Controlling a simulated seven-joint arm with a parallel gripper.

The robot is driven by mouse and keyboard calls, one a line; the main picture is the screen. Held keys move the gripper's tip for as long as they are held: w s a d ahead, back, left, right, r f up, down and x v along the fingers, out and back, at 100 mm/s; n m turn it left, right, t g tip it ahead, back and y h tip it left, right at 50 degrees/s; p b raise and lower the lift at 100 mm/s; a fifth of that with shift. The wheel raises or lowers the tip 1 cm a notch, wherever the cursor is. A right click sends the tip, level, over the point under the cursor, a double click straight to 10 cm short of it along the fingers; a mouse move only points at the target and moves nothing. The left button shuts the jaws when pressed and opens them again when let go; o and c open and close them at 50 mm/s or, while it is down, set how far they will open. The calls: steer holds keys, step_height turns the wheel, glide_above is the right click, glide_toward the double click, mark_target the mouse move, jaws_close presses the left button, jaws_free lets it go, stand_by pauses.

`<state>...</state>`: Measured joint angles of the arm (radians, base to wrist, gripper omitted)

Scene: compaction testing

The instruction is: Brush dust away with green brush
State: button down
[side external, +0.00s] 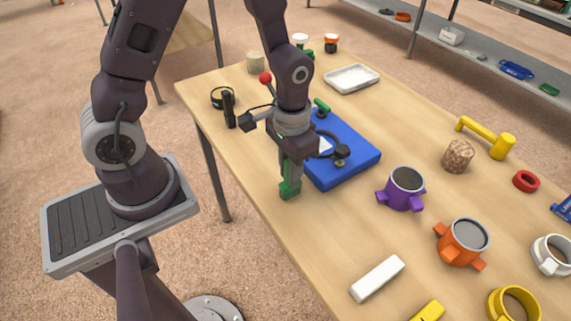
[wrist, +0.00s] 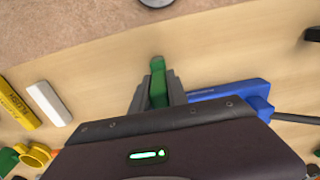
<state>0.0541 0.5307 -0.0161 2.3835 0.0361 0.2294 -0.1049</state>
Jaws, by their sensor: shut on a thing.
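The green brush (side external: 290,188) is held upright between the fingers of my gripper (side external: 290,172), its lower end at or just above the tabletop near the blue base's front left corner. In the wrist view the green brush (wrist: 157,82) shows between the two grey fingertips (wrist: 157,92). My gripper is shut on it. I cannot make out bristles or dust. A blue base (side external: 350,172) with black fittings and a green knob lies right behind my gripper, partly hidden by it. Its edge also shows in the wrist view (wrist: 232,90).
A purple mold (side external: 405,190) and an orange mold (side external: 462,243) stand to the right. A white block (side external: 377,278) lies toward the front. A black holder (side external: 228,108) and red-topped lever (side external: 265,78) stand behind left. A white tray (side external: 351,79) is farther back. Bare table lies between brush and white block.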

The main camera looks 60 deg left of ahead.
steer(key=d, duration=0.3)
steer(key=shift+d+f, duration=0.1)
steer(key=shift+d, duration=0.05)
steer(key=shift+w+a, duration=0.3)
steer(key=shift+a, duration=2.3)
steer(key=shift+w+a, duration=0.25)
steer(key=shift+a, duration=2.3)
steer(key=shift+w+a, duration=0.3)
steer(key=shift+a, duration=2.3)
steer(key=shift+d+f, duration=0.1)
steer(key=shift+d, duration=7.7)
steer(key=shift+a, duration=7.8)
step_height(320, 180, up, 7)
